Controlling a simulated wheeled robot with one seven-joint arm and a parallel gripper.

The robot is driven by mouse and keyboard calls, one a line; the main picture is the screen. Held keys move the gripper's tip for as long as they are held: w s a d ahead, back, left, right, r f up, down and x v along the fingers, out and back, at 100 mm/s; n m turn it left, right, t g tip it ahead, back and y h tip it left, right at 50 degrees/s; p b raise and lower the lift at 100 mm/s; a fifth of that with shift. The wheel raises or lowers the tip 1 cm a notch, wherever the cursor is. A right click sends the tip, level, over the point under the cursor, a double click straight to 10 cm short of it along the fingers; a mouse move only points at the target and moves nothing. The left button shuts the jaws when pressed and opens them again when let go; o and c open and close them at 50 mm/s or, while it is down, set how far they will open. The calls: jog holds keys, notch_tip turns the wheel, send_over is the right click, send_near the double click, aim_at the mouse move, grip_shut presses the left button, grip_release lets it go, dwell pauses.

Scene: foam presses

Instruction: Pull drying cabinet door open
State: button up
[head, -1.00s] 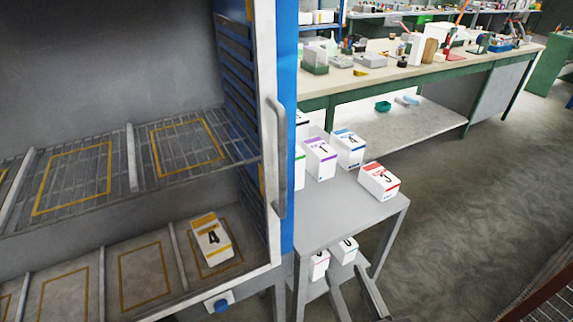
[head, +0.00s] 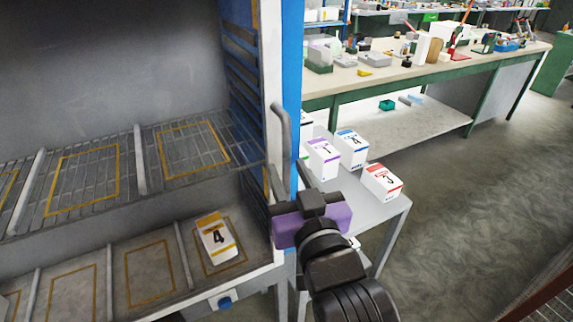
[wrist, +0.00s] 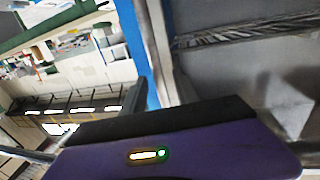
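The drying cabinet (head: 85,60) fills the left of the head view, its shelves and inside plainly visible. A grey vertical handle (head: 285,130) stands on the pale upright frame (head: 272,70) at its right front edge. My gripper (head: 290,180), with a purple body, has come up at the handle's lower part. Its two dark fingers are apart, one on each side of the handle in the picture; contact cannot be told. The gripper body hides the handle's lower end. In the wrist view, a dark finger (wrist: 140,95) shows beside the pale frame and blue side panel.
A white box marked 4 (head: 217,235) lies on the cabinet's lower shelf. A grey side table (head: 375,212) close right of the cabinet holds several white boxes, near my arm. A long workbench (head: 400,75) stands behind. Open floor (head: 480,210) lies to the right.

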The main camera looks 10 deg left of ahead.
jog(key=shift+x, duration=0.85)
grip_shut()
dwell(0.8)
